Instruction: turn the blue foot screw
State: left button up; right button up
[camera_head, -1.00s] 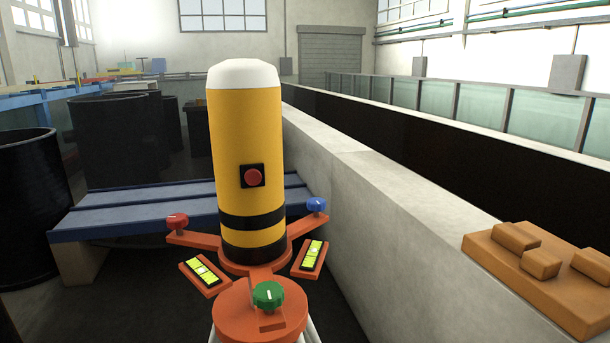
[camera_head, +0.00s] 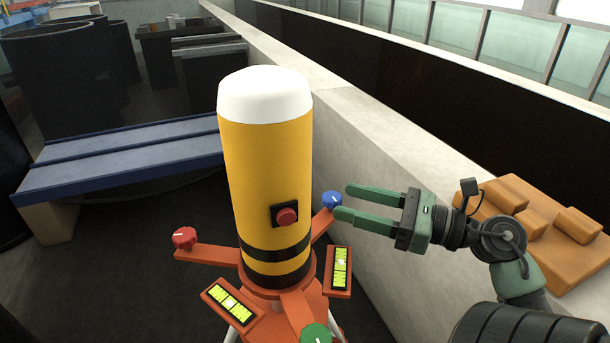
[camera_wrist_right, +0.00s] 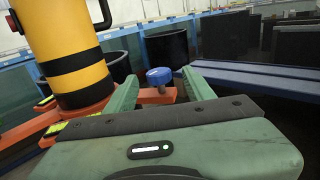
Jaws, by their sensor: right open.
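The blue foot screw (camera_head: 331,199) is a knob with a white mark, at the end of an orange arm of the instrument base, right of the yellow cylinder (camera_head: 265,160). My right gripper (camera_head: 342,203) is green and open, its fingers pointing left at the blue screw. In the wrist view the blue screw (camera_wrist_right: 160,76) shows between the two open fingers (camera_wrist_right: 160,88), near their tips; I cannot tell if they touch it. The red screw (camera_head: 185,238) is at left, the green screw (camera_head: 316,334) at the bottom edge. My left gripper is not in view.
Two yellow-green levels (camera_head: 340,268) (camera_head: 231,302) sit on the orange base. A concrete wall (camera_head: 385,150) runs close behind the right gripper. An orange-brown block (camera_head: 555,240) lies on it at right. A blue bench (camera_head: 120,158) stands behind at left.

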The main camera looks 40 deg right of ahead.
jog(key=p+x, duration=0.4)
jog(key=x, duration=0.3)
jog(key=shift+a, duration=0.2)
jog(key=shift+w+r, duration=0.1)
jog(key=shift+c, duration=0.2)
